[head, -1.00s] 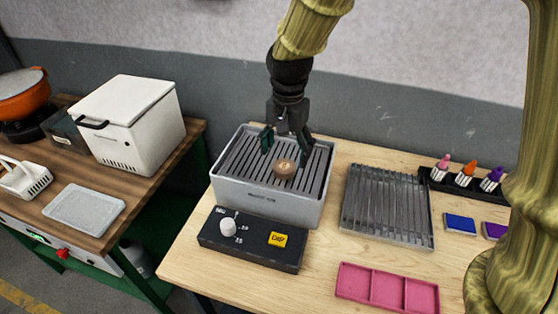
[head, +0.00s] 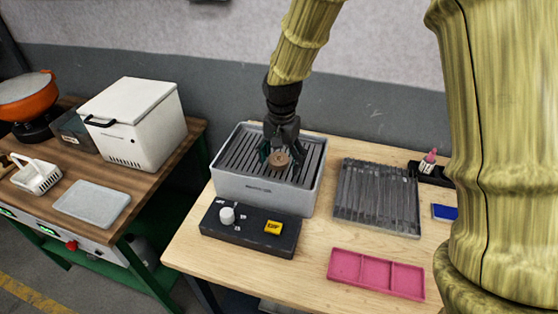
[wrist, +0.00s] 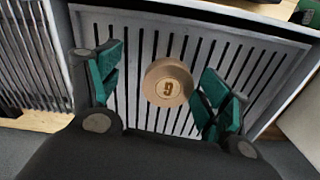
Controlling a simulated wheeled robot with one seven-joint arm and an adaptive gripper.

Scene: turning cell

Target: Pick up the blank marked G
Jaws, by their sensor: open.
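The blank marked G (wrist: 167,83) is a round tan piece with a dark letter on its top face. It rests on the slatted top of the grey box (head: 262,185); in the head view the blank (head: 278,160) sits near the middle of the slats. My gripper (head: 278,155) is low over the slats, right at the blank. In the wrist view my gripper (wrist: 155,88) is open, with one green-padded finger on each side of the blank. A gap shows between the blank and the left finger; the right finger is close to it, and contact cannot be told.
A ribbed metal tray (head: 377,196) and a pink divided tray (head: 376,273) lie to the right. A white lidded box (head: 135,120) stands on the left bench. My arm hides the far right.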

